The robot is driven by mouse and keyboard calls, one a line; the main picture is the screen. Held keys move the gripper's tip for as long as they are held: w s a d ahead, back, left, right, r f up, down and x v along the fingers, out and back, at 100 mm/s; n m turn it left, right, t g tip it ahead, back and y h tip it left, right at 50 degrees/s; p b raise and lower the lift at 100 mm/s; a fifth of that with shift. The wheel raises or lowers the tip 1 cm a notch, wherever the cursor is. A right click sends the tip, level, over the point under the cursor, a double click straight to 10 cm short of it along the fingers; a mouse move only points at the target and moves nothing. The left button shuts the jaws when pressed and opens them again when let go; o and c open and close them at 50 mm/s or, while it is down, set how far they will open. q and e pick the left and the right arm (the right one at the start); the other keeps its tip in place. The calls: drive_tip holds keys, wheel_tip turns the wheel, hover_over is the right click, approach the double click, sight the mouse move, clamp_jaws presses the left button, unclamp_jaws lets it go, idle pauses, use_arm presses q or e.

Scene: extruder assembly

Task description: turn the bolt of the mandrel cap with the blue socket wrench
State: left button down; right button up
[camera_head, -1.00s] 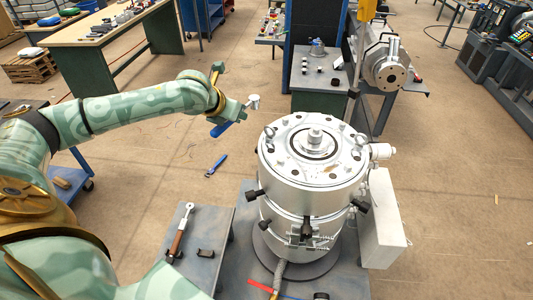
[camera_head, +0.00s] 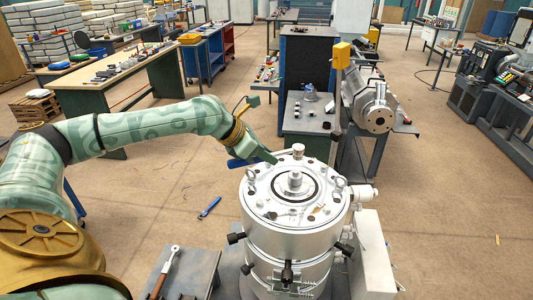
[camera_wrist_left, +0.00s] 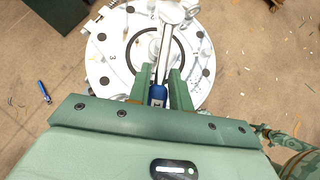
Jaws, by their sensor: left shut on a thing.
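The blue socket wrench has a blue handle (camera_head: 240,162) and a silver socket head (camera_head: 298,150). My left gripper (camera_head: 268,157) is shut on its handle, which also shows in the left wrist view (camera_wrist_left: 158,95). The socket head (camera_wrist_left: 172,12) points away from the gripper, over the round silver top. The mandrel cap with its central bolt (camera_head: 295,180) stands upright in the middle of that top (camera_head: 262,205). In the head view the socket appears behind the bolt and apart from it; its exact height is unclear. My right gripper is not in view.
A wrench with a brown handle (camera_head: 164,272) lies on a low grey table at front left. A blue tool (camera_head: 209,207) lies on the floor. A grey machine (camera_head: 376,115) stands behind.

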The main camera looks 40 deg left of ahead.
use_arm(q)
wheel_tip(320, 180, down, 3)
drive_tip(key=shift+r+b, duration=0.1)
drive_tip(key=shift+b, duration=0.95)
drive_tip(key=shift+a, duration=0.1)
drive_tip(key=shift+s, duration=0.1)
drive_tip(key=shift+f+b, duration=1)
drive_tip(key=shift+f, duration=0.25)
